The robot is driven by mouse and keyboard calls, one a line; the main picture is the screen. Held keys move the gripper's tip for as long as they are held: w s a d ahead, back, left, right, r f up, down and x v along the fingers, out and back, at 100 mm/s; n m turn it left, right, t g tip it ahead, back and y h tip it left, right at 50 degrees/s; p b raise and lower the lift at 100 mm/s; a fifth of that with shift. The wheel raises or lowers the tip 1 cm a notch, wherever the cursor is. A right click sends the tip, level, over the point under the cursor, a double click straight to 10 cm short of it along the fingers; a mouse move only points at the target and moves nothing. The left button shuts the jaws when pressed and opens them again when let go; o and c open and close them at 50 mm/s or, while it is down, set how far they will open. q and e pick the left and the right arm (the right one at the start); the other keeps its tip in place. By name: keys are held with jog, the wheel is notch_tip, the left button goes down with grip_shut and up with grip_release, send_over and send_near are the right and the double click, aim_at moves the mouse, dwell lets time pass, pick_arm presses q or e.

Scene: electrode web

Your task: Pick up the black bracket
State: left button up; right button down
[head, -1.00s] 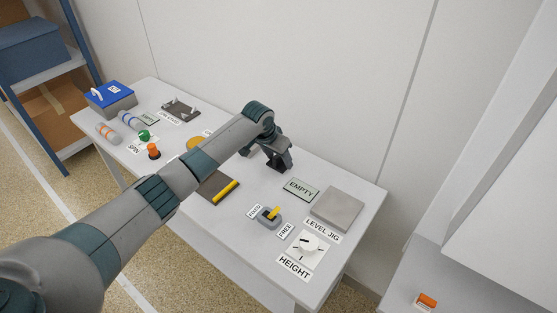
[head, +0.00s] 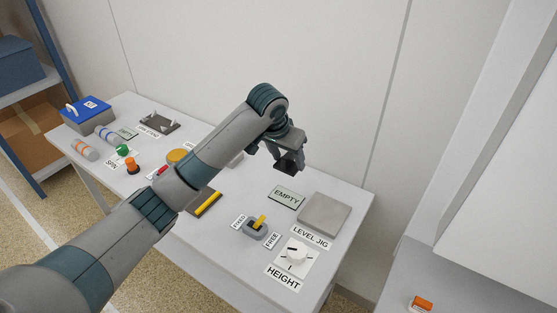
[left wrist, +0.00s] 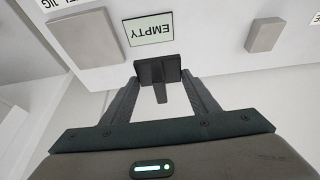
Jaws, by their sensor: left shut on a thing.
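My left gripper (head: 279,153) comes in from the left over the back of the white table. In the left wrist view its two fingers (left wrist: 160,86) are shut on the black bracket (left wrist: 157,70), a dark piece with a wide top and a narrow stem. In the head view the bracket (head: 291,165) shows as a dark block at the fingertips, and it appears clear of the table top. The hand hides part of it. My right gripper is not in view.
A grey level jig plate (head: 324,214) lies right of the green EMPTY sign (head: 286,197). A yellow-lever switch (head: 256,226) and a white HEIGHT knob (head: 292,255) stand in front. A blue-lidded box (head: 87,111) is at the far left. A wall runs behind the table.

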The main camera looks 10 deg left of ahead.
pick_arm(q)
jog(key=shift+s+d+r, duration=0.1)
jog(key=shift+d+r, duration=0.1)
dwell(0.4)
